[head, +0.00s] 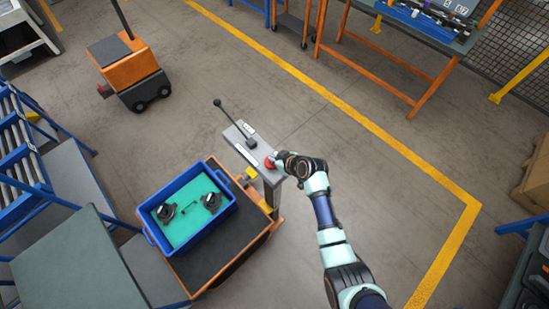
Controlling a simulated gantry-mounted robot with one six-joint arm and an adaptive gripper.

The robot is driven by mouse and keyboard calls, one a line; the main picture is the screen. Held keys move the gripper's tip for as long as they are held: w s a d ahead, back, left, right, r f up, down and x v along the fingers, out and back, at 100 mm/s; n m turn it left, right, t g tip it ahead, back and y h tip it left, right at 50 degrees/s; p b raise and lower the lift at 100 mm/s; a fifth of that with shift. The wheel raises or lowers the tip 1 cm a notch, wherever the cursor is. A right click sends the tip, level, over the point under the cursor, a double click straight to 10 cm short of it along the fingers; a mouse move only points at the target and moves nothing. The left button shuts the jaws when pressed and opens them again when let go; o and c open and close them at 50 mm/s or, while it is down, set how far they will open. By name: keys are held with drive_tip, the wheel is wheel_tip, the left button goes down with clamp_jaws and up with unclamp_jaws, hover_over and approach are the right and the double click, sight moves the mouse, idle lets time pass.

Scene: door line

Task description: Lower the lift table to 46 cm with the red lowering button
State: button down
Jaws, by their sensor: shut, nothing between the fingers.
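The lift table (257,243) has an orange body with a dark top. A grey control panel (243,146) stands on a post at its upper right corner, with a black lever rising from it. The red lowering button (269,163) is at the panel's right end. My gripper (276,161) is shut and empty, with its tip right at the red button. I cannot tell whether it touches or presses it. My wrist hides part of the panel's end. No height reading is legible from here.
A blue crate (149,219) with a green liner and several dark parts sits on the lift table. An orange cart (130,65) stands at the upper left. A blue rack (22,150) is at the left. The floor (370,195) right of my arm is clear, crossed by a yellow line.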

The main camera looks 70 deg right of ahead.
drive_tip(key=shift+s+a+f, duration=0.1)
drive_tip(key=shift+a+f, duration=0.1)
drive_tip(key=shift+f, duration=0.2)
wheel_tip(320, 180, up, 5)
drive_tip(key=p, duration=0.4)
drive_tip(key=shift+d+r, duration=0.1)
drive_tip(key=shift+r, duration=0.1)
drive_tip(key=v, duration=0.9)
drive_tip(key=shift+s, duration=0.15)
drive_tip(key=shift+r, duration=0.1)
